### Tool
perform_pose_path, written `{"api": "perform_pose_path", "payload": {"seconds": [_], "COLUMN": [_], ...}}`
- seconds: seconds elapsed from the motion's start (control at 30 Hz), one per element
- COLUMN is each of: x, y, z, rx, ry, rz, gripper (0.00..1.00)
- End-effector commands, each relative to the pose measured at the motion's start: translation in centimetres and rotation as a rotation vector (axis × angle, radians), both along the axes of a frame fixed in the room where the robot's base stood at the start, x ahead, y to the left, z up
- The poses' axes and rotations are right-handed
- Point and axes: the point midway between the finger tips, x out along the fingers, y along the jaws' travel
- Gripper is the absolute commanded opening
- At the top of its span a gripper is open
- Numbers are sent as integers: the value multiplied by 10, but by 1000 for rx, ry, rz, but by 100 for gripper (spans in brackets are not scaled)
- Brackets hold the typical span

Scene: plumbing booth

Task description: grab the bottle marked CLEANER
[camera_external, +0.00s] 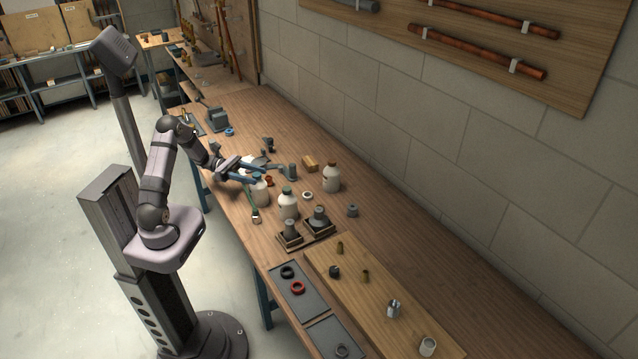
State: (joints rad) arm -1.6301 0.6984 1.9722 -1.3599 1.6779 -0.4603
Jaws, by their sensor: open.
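Three pale bottles stand upright on the wooden bench (420,240). The left bottle (260,194) is just below my gripper in the picture. The middle bottle (288,207) has a greenish cap and stands to its right, nearer the front. The right bottle (331,180) has a brownish cap and stands apart, towards the wall. The lettering is too small to read, so I cannot tell which is marked CLEANER. My gripper (271,173) has blue fingers, is open, and reaches over the bench beside the left bottle's top. I cannot tell whether it touches that bottle.
A green-handled brush (253,208) lies left of the bottles. Dark fittings on blocks (318,222) stand in front of the middle bottle. A wooden block (310,162), a white ring (307,195) and a grey fitting (352,210) are nearby. The bench towards the wall at right is clear.

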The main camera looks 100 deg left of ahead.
Motion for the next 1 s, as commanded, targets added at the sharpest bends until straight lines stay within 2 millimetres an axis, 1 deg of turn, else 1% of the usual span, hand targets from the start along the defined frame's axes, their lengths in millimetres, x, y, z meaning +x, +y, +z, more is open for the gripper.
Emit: {"api": "perform_pose_path", "payload": {"seconds": [0.17, 0.4, 0.5, 0.6, 0.8, 0.83, 0.87, 0.9, 0.97, 1.0], "x": [10, 40, 48, 51, 51, 51, 51, 51, 51, 51], "y": [-2, -8, -9, -10, -9, -9, -9, -9, -9, -9], "z": [2, 1, 0, 0, -1, -1, -1, -1, -1, -1], "rx": [-1, -2, 0, 0, 1, 1, 1, 1, 1, 1], "ry": [0, 1, 0, 0, 1, 1, 1, 1, 1, 1], "rz": [-1, -2, -2, 0, 1, 1, 1, 1, 1, 1], "gripper": [49, 49, 49, 49, 49, 45, 37, 28, 14, 4]}}
